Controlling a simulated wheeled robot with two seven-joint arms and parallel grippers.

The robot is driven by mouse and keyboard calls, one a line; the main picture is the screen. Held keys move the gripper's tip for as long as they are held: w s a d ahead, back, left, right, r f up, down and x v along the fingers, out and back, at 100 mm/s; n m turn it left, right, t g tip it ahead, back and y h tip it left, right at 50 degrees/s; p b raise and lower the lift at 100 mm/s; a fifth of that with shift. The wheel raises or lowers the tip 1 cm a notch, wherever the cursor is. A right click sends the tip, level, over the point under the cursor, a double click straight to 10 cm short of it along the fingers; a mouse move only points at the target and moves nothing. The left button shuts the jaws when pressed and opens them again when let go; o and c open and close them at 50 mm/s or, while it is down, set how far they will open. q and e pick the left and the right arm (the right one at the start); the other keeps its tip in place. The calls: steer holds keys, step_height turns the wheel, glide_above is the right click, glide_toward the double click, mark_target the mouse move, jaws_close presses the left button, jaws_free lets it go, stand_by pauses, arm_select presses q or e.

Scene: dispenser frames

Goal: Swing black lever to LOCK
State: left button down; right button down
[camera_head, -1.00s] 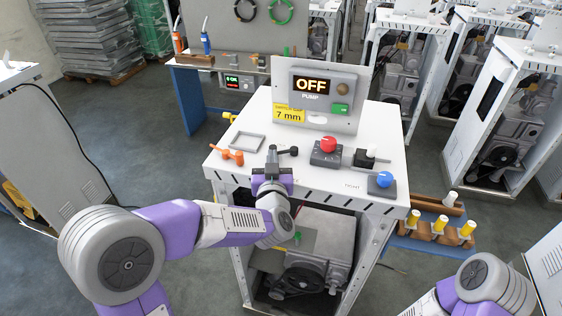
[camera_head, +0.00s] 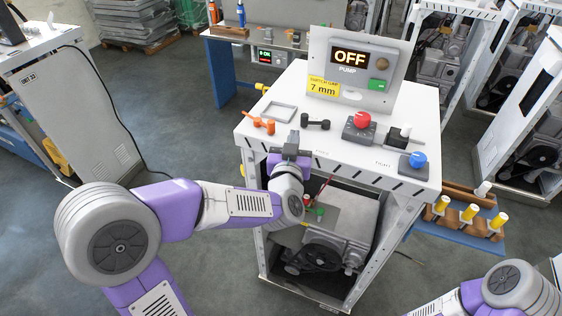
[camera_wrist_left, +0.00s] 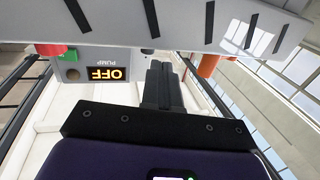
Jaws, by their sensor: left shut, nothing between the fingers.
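The black lever (camera_head: 316,123) lies roughly left to right on the white bench top, between an orange lever and the red knob. Small lettering on the bench's front strip is too small to read as LOCK. My left gripper (camera_head: 291,146) is at the bench's front edge, below and left of the black lever and apart from it. In the left wrist view the gripper (camera_wrist_left: 161,82) is shut and empty. The lever cannot be made out in that view. My right arm shows at the lower right, with its gripper out of view.
The orange lever (camera_head: 258,124) and a grey frame (camera_head: 279,111) are left of the black lever. The red knob (camera_head: 362,120), a black toggle (camera_head: 398,136) and a blue knob (camera_head: 417,159) are to its right. The pump panel (camera_head: 350,75) behind reads OFF.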

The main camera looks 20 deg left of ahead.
arm_select(q)
steer(key=a+b+v, duration=0.1)
steer(key=b+v, duration=0.2)
steer(key=v, duration=0.5)
steer(key=shift+s+b, duration=0.35)
steer(key=shift+s, duration=0.1)
steer(key=w+d+f+m+g+h, duration=0.1)
steer(key=w+d+f+g+h, duration=0.2)
steer(key=f, duration=1.1)
steer(key=d+f+m+g+h, duration=0.1)
steer(key=d+f+g+h, duration=0.25)
steer(key=f, duration=1.05)
steer(key=s+d+f+n+g+h, duration=0.1)
steer(key=s+d+f+g+h, duration=0.1)
steer(key=s+f+g, duration=0.8)
steer(key=s+d+f, duration=0.1)
steer(key=s+f, duration=0.7)
steer(key=f, duration=0.4)
steer(key=shift+d+h, duration=0.2)
steer(key=shift+h, duration=0.15)
